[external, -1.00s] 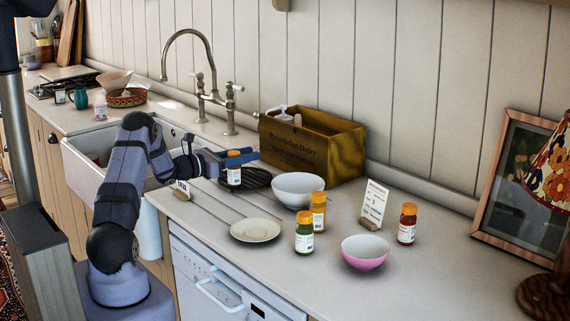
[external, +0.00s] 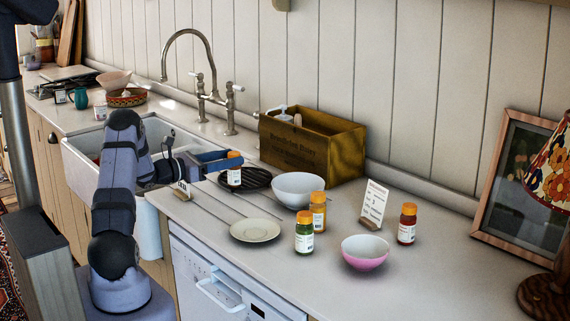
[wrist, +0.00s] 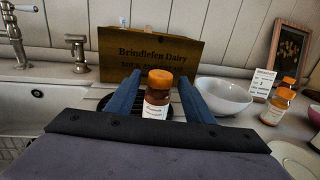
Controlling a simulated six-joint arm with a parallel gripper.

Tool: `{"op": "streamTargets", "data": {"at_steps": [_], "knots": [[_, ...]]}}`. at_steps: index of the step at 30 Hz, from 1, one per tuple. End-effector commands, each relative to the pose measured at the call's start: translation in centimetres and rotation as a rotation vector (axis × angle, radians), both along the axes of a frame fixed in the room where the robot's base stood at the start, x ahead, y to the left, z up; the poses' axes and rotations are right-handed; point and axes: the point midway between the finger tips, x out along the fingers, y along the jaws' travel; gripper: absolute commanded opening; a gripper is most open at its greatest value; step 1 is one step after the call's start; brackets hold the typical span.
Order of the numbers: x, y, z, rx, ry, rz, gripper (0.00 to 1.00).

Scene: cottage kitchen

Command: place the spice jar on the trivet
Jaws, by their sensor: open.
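The spice jar (external: 234,178) is upright, with an orange cap and a white label. It overlaps the left part of the dark round slatted trivet (external: 262,179) in the external view; I cannot tell if its base is fully on the trivet. My gripper (external: 236,160) is open at cap height, with its blue fingers on either side of the jar. In the wrist view the jar (wrist: 157,101) stands between the two open fingers (wrist: 160,76), with gaps visible beside it. The trivet shows only in part behind the fingers.
A white bowl (external: 298,188) is right of the trivet, and a wooden crate (external: 312,145) behind it. A plate (external: 255,231), other orange-capped jars (external: 304,240), a pink bowl (external: 365,254) and a card (external: 374,203) stand rightward. The sink (external: 85,165) is to the left.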

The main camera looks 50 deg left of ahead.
Motion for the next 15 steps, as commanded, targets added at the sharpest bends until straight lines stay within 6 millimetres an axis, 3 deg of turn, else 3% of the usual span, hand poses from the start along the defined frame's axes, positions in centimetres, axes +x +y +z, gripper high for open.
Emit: {"op": "streamTargets", "data": {"at_steps": [6,15], "knots": [[-3.7,0.7,-0.1,0.0,-0.001,0.003,0.48],[-5.8,0.9,0.0,0.001,-0.001,-0.001,0.48]]}}
